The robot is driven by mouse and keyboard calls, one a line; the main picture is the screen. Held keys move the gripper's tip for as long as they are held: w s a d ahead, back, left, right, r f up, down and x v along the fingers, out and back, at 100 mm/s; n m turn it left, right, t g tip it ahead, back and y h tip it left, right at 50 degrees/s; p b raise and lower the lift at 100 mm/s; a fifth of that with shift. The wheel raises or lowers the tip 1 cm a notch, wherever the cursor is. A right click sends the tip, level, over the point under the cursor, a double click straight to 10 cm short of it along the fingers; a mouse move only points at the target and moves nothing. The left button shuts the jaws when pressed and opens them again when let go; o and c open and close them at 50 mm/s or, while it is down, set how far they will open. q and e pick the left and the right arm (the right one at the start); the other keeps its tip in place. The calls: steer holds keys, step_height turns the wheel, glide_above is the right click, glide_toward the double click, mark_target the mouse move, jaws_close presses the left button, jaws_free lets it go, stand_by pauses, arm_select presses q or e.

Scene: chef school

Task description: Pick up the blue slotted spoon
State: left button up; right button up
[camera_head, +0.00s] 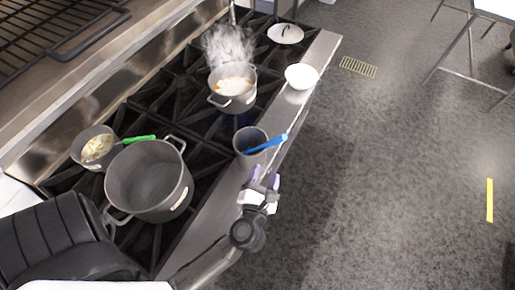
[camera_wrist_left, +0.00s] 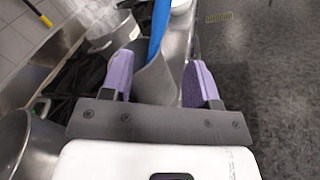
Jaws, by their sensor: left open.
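The blue slotted spoon (camera_head: 266,145) leans in a grey metal container (camera_head: 249,138) on the stove's front ledge, its handle sticking out over the rim to the right. The spoon's lower end is hidden inside the container. My left gripper (camera_head: 264,178), with purple finger pads, is open and empty just in front of the container. In the left wrist view the spoon handle (camera_wrist_left: 158,28) rises out of the container (camera_wrist_left: 155,80), between and beyond the open fingers. I cannot tell from these frames whether a finger touches the container. My right gripper is not in view.
A large empty pot (camera_head: 150,180) stands left of my left gripper. A small pan (camera_head: 97,147) with food and a green-handled utensil (camera_head: 138,139) is behind it. Open floor lies right.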

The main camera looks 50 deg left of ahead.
mark_target(273, 145)
arm_select(q)
steer(key=p+x, duration=0.1)
steer(key=x, duration=0.5)
steer(key=shift+w+a+r, duration=0.1)
steer(key=shift+w, duration=0.1)
steer(key=p+x, duration=0.1)
steer(key=x, duration=0.3)
steer(key=shift+w+a, duration=0.4)
steer(key=shift+w, duration=0.1)
steer(key=c, duration=1)
